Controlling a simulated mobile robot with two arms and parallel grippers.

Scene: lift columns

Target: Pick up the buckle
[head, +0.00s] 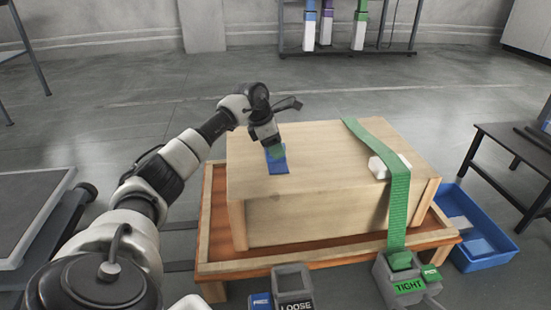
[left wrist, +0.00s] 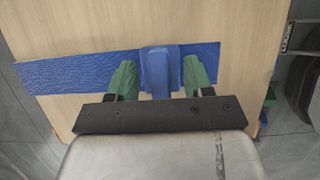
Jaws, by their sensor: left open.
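A blue buckle (left wrist: 158,68) sits on a blue strap (left wrist: 70,72) that lies across the top of a wooden crate (left wrist: 120,28). In the left wrist view the buckle is between the two green fingertips of my left gripper (left wrist: 160,77), with a gap on each side. In the head view my left gripper (head: 275,150) is over the left part of the crate (head: 320,188), pointing down at the blue strap (head: 281,168). The arm hides much of the strap there, and I cannot make out the buckle. My right gripper is not in view.
The crate rests on a wooden pallet (head: 212,240). A green strap (head: 397,205) with a white block (head: 378,168) beside it crosses the crate's right side. Units labelled LOOSE (head: 294,283) and TIGHT (head: 395,275) stand in front. A blue bin (head: 495,256) is at right.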

